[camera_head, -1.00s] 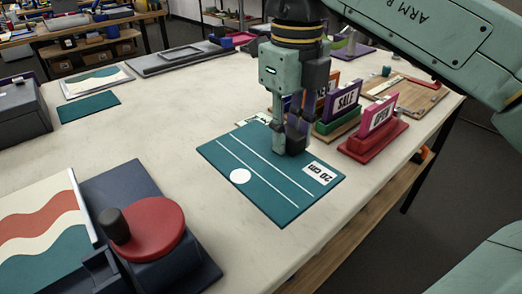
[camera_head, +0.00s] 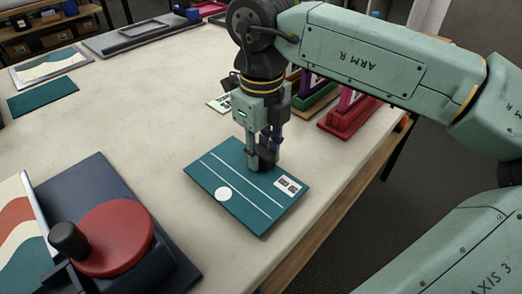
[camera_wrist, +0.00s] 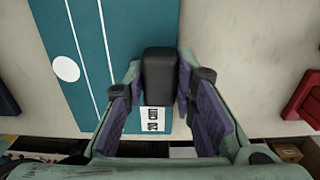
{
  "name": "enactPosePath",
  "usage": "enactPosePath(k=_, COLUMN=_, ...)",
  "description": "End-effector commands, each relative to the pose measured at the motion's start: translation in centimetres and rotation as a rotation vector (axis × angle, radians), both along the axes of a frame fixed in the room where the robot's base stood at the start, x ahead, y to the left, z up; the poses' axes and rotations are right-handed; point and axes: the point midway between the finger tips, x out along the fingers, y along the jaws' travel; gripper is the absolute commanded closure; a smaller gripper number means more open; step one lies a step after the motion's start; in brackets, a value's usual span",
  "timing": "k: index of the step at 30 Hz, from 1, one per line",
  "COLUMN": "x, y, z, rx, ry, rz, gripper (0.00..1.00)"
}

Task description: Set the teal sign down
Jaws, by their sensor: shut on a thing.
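The teal sign (camera_head: 243,192) is a flat teal board with two white lines, a white dot and a white "20 cm" label. It lies level over the pale tabletop near its front edge. I cannot tell whether its underside touches the table. My gripper (camera_head: 262,160) points down at the sign's far right part. In the wrist view my gripper (camera_wrist: 160,72) is shut on a black block (camera_wrist: 160,85) that stands up from the sign. The sign (camera_wrist: 125,25) reaches past the top of that view, and the block hides some of it.
A white card (camera_head: 222,103) lies behind left. A device with a red disc (camera_head: 112,238) is at front left. The table (camera_head: 140,120) is clear left of the sign.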

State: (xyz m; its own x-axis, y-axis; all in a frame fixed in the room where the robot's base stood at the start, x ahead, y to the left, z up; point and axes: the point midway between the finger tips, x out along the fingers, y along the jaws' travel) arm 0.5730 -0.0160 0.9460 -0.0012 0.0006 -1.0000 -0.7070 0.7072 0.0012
Motion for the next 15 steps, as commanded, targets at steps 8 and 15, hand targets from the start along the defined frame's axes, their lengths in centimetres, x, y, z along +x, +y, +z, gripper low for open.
enactPosePath(k=8, x=0.01, y=0.02, z=-0.78, rx=0.0, ry=-0.001, rz=0.0, gripper=1.0)
enactPosePath(k=15, x=0.01, y=0.01, z=-0.97, rx=0.0, ry=-0.001, rz=0.0, gripper=0.68)
